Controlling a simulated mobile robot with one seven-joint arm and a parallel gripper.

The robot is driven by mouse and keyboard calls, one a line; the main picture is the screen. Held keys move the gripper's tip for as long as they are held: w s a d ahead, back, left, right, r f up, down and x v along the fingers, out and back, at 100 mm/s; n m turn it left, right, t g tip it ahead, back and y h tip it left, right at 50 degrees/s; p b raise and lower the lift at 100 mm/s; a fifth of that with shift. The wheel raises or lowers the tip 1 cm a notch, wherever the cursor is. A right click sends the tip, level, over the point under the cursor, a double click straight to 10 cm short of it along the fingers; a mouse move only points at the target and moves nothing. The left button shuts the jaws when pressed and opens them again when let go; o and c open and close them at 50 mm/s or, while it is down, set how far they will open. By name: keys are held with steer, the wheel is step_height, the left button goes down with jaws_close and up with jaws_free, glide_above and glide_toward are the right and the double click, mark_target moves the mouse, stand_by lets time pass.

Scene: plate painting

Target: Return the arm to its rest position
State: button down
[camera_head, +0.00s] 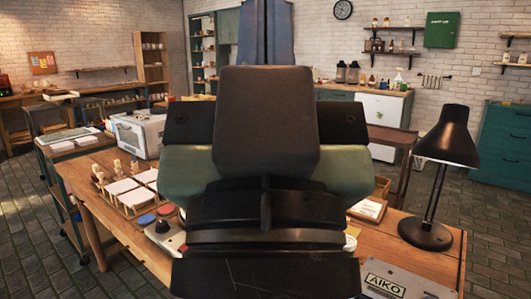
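My own arm (266,190) fills the middle of the head view as a stack of dark grey, black and green-grey links. It stands upright close to the camera, and a blue-grey part (265,35) rises behind its top. I see no gripper fingers, so the gripper's place and state do not show. The arm hides the middle of the wooden worktable (85,190) and whatever lies there.
A black desk lamp (427,235) and an AIKO plate (384,284) are at the table's right. At the left are a wooden tray (128,203) with white cards and small pots, a blue disc (147,219) and a grey machine (140,133). Open brick floor lies left.

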step_height(320, 180, up, 21)
steer(key=p, duration=1.8)
steer(key=shift+p, duration=0.3)
